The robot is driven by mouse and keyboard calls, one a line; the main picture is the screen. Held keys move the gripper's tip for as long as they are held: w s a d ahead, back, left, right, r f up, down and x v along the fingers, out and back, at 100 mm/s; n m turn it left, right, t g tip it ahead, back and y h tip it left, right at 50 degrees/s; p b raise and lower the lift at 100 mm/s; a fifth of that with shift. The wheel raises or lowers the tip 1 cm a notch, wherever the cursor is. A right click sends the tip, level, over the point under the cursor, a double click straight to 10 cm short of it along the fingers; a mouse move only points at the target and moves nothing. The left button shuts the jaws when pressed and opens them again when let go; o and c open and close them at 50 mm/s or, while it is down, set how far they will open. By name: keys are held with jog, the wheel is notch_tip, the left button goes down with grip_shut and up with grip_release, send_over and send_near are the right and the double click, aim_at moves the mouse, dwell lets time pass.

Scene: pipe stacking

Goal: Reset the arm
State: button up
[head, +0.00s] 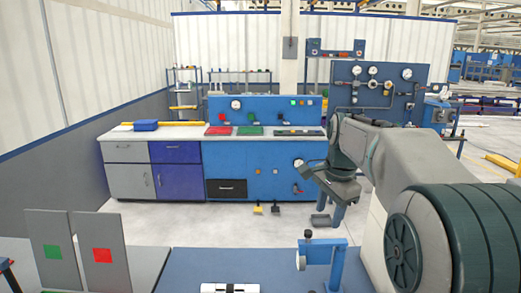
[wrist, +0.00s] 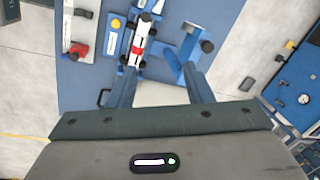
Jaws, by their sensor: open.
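My gripper (head: 318,181) hangs at the end of my bent arm, right of the picture's middle in the head view. It is open, with nothing seen held in it. It is raised and clear of the near blue worktable (head: 200,262). In the wrist view, the dark front of my wrist fills the lower part, above the table area. A white pipe piece with black parts and a red band (wrist: 138,45) lies on the table. A blue stand with a black knob (wrist: 185,48) is beside it.
Two grey panels with green (head: 53,251) and red (head: 102,255) squares stand at the front left. A blue workbench (head: 265,160) and a gauge panel (head: 350,93) stand behind. Open floor (head: 200,225) lies between the near table and the bench.

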jog(key=s+f+n, duration=0.3)
jog(key=s+n, duration=0.1)
jog(key=s, duration=0.4)
jog(key=s+a+f+n+t, duration=0.1)
jog(key=s+f+n, duration=0.2)
jog(key=s, duration=0.5)
jog(key=s+f+n+t, duration=0.1)
jog(key=s+f+n, duration=0.2)
jog(key=s+n, duration=0.3)
jog(key=shift+s+a+h, duration=0.3)
jog(key=shift+s+a, duration=0.05)
jog(key=shift+s, duration=0.7)
jog(key=shift+c, duration=1.1)
